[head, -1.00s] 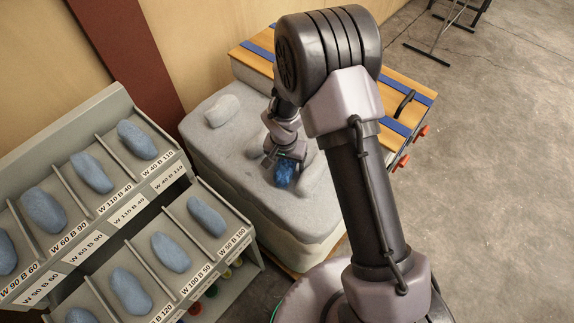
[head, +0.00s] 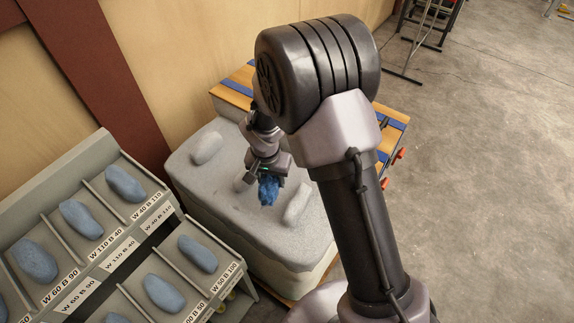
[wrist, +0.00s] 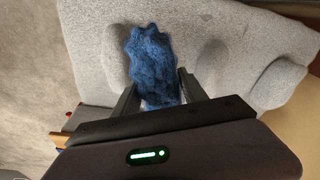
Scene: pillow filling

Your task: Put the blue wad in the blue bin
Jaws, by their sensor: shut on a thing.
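The blue wad (head: 268,190) is a fuzzy dark blue lump. My gripper (head: 264,176) is shut on it, over the grey padded block (head: 205,215). In the wrist view, the wad (wrist: 152,60) sits between the two fingers of my gripper (wrist: 158,88) and sticks out past their tips. Its height above the block is hard to tell. I cannot pick out a blue bin in these frames.
Pale grey lumps lie on the block, one at the back left (head: 206,148) and one right of the wad (head: 298,204). A labelled rack (head: 130,228) with blue-grey lumps in its slots stands at the left. A wooden bench with blue strips (head: 390,125) is behind. Open floor lies at the right.

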